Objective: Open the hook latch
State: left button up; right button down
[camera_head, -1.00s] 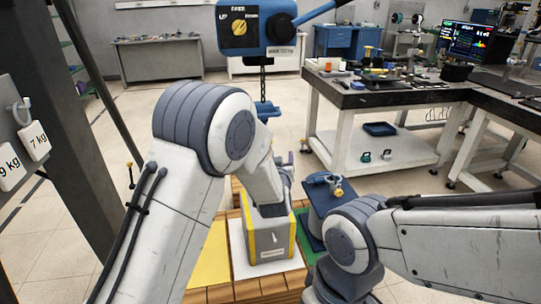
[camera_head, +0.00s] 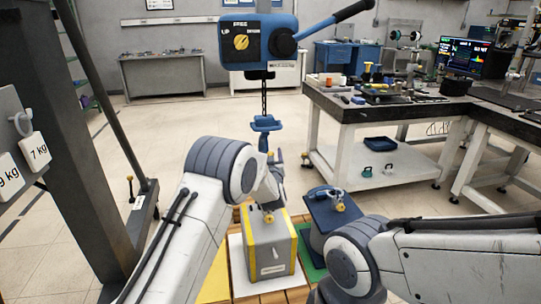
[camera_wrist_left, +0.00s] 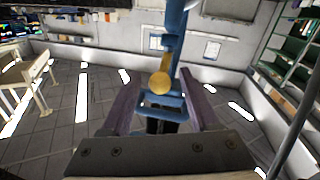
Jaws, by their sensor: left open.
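The blue hook hangs from the hoist's chain, below a blue block (camera_head: 265,124) in the head view. In the left wrist view the blue hook (camera_wrist_left: 172,45) hangs between my fingers, with a brass-coloured part (camera_wrist_left: 159,82) on it that looks like the latch. My left gripper (camera_head: 279,162) is just below and beside the hook in the head view, partly hidden by its own wrist. In the left wrist view its fingers (camera_wrist_left: 160,103) are apart on either side of the hook, with gaps showing. My right arm is at lower right; its gripper is not visible.
The blue hoist body (camera_head: 257,42) with its lever is above. A grey-yellow block (camera_head: 270,250) with a brass eye stands below the hook. A blue block (camera_head: 335,211) stands to its right. A dark column (camera_head: 75,150) rises at left.

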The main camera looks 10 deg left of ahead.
pick_arm(q)
jog(key=shift+w, duration=0.1)
grip_shut()
dwell(1.4)
